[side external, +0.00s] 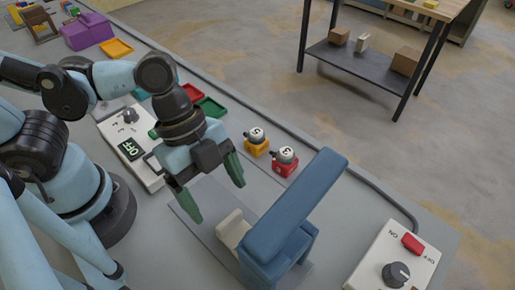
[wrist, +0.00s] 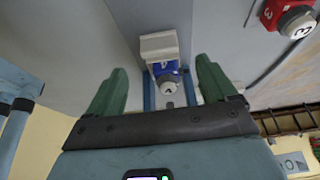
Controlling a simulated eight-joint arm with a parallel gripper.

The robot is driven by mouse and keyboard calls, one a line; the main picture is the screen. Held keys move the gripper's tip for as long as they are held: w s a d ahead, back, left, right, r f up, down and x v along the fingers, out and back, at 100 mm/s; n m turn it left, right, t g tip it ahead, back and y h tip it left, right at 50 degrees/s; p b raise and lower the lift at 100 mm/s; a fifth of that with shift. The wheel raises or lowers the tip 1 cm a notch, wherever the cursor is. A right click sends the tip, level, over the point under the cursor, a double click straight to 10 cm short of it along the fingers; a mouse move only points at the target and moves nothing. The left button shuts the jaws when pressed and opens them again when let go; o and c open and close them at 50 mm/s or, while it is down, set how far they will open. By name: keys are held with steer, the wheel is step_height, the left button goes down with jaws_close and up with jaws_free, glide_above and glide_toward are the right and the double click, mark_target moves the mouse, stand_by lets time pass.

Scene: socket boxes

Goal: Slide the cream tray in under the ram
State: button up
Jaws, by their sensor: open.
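The cream tray (side external: 232,228) stands on a grey base plate at the near-left side of the blue ram press (side external: 290,215). The press's slanted arm hides part of the area behind it. Two blue rails show on either side of the box. My gripper (side external: 215,203) is open and empty, its green fingers spread above the plate, left of the tray. In the wrist view my gripper (wrist: 161,66) has one finger on each side of the box; contact cannot be told.
A red box (side external: 284,167) and a yellow box (side external: 256,149), both with numbered knobs, stand behind the press.

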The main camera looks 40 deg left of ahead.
mark_target(228, 219)
steer(key=shift+x, duration=2.75)
steer(key=c, duration=1.5)
steer(key=shift+d, duration=2.15)
steer(key=o, duration=1.5)
steer(key=shift+a+r, duration=0.1)
steer(key=shift+a, duration=0.05)
